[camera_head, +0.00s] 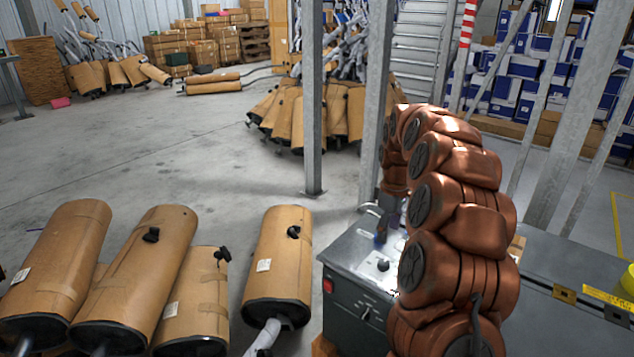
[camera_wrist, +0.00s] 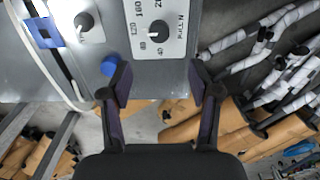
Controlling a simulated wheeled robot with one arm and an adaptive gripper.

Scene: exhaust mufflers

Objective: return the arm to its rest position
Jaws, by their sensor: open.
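My arm (camera_head: 455,215) is copper-brown and arches up and over on the right side of the head view, bending down at its far end. My gripper (camera_wrist: 158,82) is open in the wrist view, with two dark fingers spread apart and nothing between them. It points at the grey machine (camera_wrist: 225,20), whose control panel has knobs and lies beyond the fingertips. In the head view the gripper is small and partly hidden behind my arm, close above the machine's top (camera_head: 352,250).
Several brown-wrapped mufflers (camera_head: 283,250) stand at the front left, close to the machine. A steel post (camera_head: 312,110) and slanted beams (camera_head: 560,110) rise around the arm. More mufflers (camera_head: 310,115) are heaped behind. Open concrete floor (camera_head: 170,150) lies at the left.

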